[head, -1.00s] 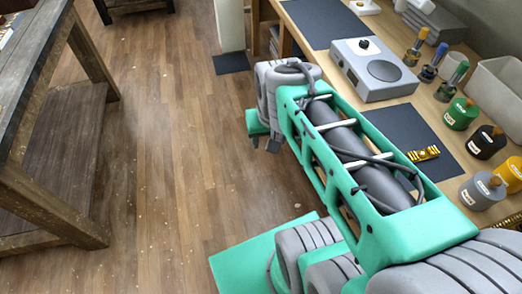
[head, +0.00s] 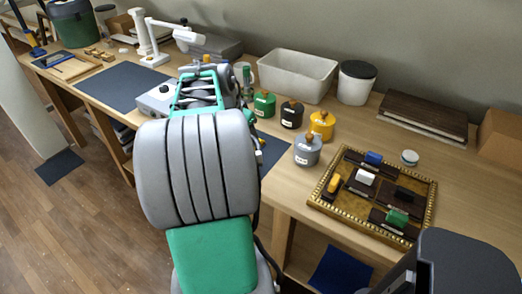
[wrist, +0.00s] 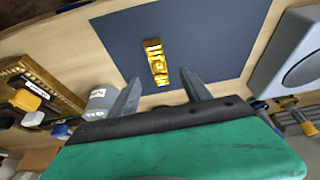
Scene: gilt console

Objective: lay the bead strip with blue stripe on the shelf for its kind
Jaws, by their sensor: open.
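A gold strip (wrist: 157,62) lies flat on the dark mat (wrist: 210,30) in the wrist view; I cannot make out a blue stripe on it. My gripper (wrist: 160,77) is open and empty, with the strip showing between and just beyond its fingertips. The height of the fingers above the mat is unclear. In the head view my arm hides the strip and the gripper. A gilt-framed tray (head: 350,223) stands on the bench at the right, with dark raised pieces in it carrying yellow (head: 333,183), white (head: 365,177), blue (head: 373,158), black and green (head: 397,217) blocks.
Behind are a white bin (head: 297,75), a black-lidded jar (head: 356,83) and a dark slab (head: 425,117). A grey device (wrist: 290,60) borders the mat.

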